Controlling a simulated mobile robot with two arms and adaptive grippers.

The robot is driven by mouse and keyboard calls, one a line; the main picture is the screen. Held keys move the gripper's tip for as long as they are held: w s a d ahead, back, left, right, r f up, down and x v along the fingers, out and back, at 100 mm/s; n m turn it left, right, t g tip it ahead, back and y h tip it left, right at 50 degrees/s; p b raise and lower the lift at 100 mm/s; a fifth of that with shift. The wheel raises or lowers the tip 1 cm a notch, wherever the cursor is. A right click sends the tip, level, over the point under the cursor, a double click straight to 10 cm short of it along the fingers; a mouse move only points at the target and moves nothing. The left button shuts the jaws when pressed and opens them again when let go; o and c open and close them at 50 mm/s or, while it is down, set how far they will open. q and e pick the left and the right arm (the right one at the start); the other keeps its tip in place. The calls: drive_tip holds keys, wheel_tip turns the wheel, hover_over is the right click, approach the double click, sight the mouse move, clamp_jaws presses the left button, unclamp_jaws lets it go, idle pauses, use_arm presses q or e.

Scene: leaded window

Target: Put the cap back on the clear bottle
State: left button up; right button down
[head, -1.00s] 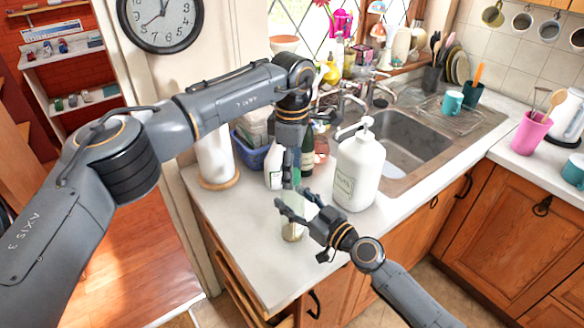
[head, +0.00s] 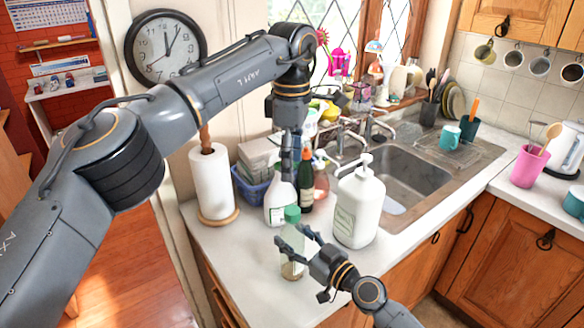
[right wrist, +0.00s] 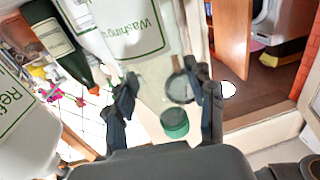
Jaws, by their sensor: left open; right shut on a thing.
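The clear bottle (head: 291,268) stands upright near the counter's front edge, with something brownish low inside. My right gripper (head: 290,244) is shut around its upper body. The green cap (head: 292,214) sits on top of the bottle. I cannot tell how tightly it is seated. My left gripper (head: 290,186) is open just above the cap, pointing down. In the right wrist view the green cap (right wrist: 174,124) shows near my right gripper's fingers (right wrist: 165,97), and the see-through bottle is hard to make out between them.
A white pump bottle (head: 357,205) stands close on the right. A white spray bottle (head: 279,198), a dark bottle (head: 306,183) and a blue basket (head: 250,188) are behind. A paper towel roll (head: 211,184) stands at left. The sink (head: 415,172) is beyond. Counter (head: 235,262) at front left is clear.

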drive_tip(key=shift+c, duration=2)
unclamp_jaws()
drive_tip(key=v, duration=1.2)
drive_tip(key=shift+d, duration=0.2)
